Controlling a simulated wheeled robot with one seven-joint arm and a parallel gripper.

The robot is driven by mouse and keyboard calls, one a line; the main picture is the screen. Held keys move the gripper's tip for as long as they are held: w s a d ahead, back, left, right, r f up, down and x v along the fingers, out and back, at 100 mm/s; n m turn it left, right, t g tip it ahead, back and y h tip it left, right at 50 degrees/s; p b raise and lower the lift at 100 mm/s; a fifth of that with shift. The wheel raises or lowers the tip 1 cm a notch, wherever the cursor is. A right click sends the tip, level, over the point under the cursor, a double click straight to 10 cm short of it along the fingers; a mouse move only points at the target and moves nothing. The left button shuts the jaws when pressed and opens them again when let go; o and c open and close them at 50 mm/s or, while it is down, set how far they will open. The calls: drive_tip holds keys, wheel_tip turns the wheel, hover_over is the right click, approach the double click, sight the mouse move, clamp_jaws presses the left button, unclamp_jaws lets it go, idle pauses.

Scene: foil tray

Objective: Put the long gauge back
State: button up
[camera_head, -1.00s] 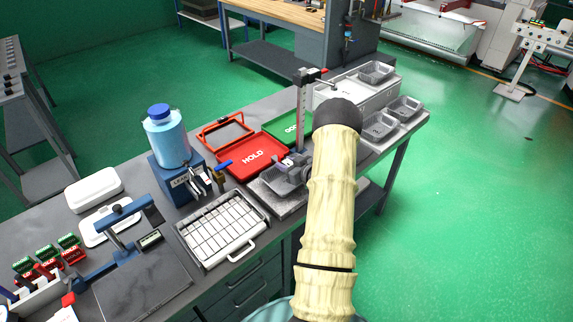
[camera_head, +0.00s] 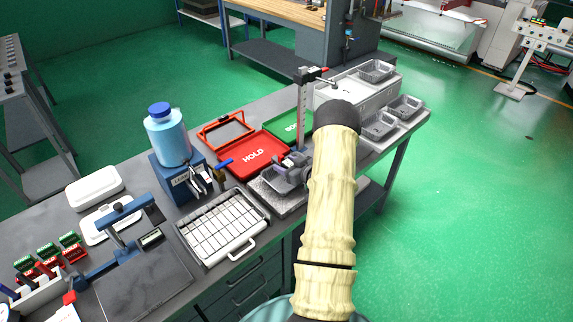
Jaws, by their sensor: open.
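A tall upright gauge with a marked column (camera_head: 302,115) and a dark clamp at its top stands at the back of a speckled grey plate. I cannot tell whether this is the long gauge. A grey tray-like piece (camera_head: 284,180) lies on the plate, with small grey parts over it that I cannot make out. A framed case (camera_head: 253,246) of pale rectangular blocks sits left of the plate. My arm, in a cream sleeve, rises in front of the plate to a dark joint.
A red HOLD tray (camera_head: 280,164) and green tray (camera_head: 275,130) lie behind the plate. A blue bottle (camera_head: 167,140) on a stand is to the left. Grey foil trays (camera_head: 380,125) are at right. A blue-armed fixture (camera_head: 127,215) and white boxes fill the left.

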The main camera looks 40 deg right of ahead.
drive_tip(key=shift+s+d+b, duration=0.1)
drive_tip(key=shift+s+b, duration=0.2)
drive_tip(key=shift+s, duration=0.1)
drive_tip(key=r+b+v, duration=0.1)
drive_tip(key=b+v, duration=0.3)
drive_tip(key=v, duration=1.2)
drive_tip(key=shift+s+d, duration=0.15)
drive_tip(key=shift+d, duration=0.3)
drive_tip(key=w+a+r+g+h, duration=0.4)
drive_tip(key=w+a, duration=0.4)
drive_tip(key=a, duration=0.4)
drive_tip(key=s+a+g+y, duration=0.1)
drive_tip(key=s+a+g, duration=0.3)
drive_tip(key=s+a, duration=0.3)
drive_tip(key=s+a+r+g+y, duration=0.1)
drive_tip(key=s+a+g, duration=0.3)
drive_tip(key=a, duration=1.2)
drive_tip(key=s+y, duration=0.1)
drive_tip(key=s, duration=0.2)
drive_tip(key=shift+a+r+m, duration=0.2)
drive_tip(key=shift+a+m, duration=0.2)
